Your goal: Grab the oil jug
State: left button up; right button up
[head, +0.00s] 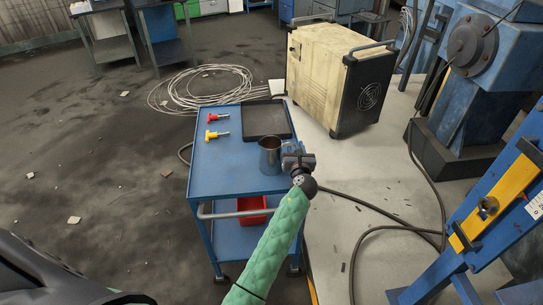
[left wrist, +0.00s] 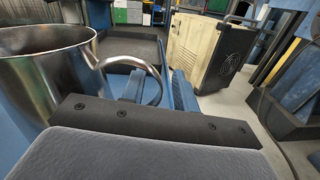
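The oil jug (head: 268,157) is a shiny metal pitcher standing upright on the blue cart's top (head: 225,170), near its right edge. My left gripper (head: 292,162) is just right of the jug, at its handle side. In the left wrist view the jug (left wrist: 45,85) fills the left side, and its curved handle (left wrist: 150,70) reaches toward the fingers. The left gripper (left wrist: 158,90) shows two fingers apart, with the handle's outer bend between them; I cannot tell whether either finger touches it. My right gripper is not in view.
A black tray (head: 266,119) and red (head: 217,117) and yellow (head: 216,134) handled tools lie on the cart. A red bin (head: 252,208) sits on the lower shelf. A cream machine (head: 335,75) stands behind; blue machinery (head: 480,90) stands at right.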

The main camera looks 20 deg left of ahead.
pick_arm(q)
jog(key=shift+w+a+f, duration=0.1)
jog(key=shift+w+a, duration=0.05)
jog(key=shift+w, duration=0.05)
grip_shut()
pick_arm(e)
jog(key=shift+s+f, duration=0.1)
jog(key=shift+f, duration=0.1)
pick_arm(q)
jog(key=shift+r, duration=0.25)
